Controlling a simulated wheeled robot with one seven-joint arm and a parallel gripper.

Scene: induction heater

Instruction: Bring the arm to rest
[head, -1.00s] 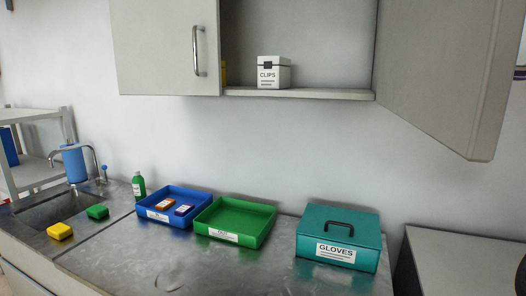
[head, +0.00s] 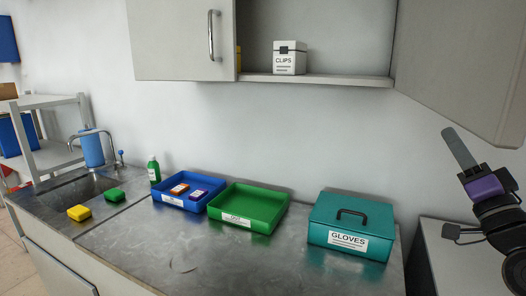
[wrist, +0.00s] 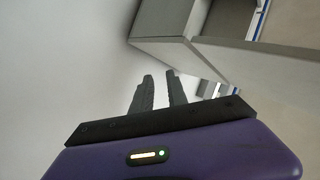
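My gripper (wrist: 159,76) shows in the wrist view with its two dark fingers a little apart and nothing between them. In the head view my arm is at the right edge, with its purple wrist part (head: 485,187) in front of the wall below the open cupboard door. The gripper points upward there, clear of the counter and of all the objects on it.
The open cupboard door (head: 465,60) hangs just above my gripper. A teal gloves box (head: 325,208), a green tray (head: 275,213) and a blue tray (head: 162,189) stand on the counter. A clips box (head: 290,63) sits on the cupboard shelf.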

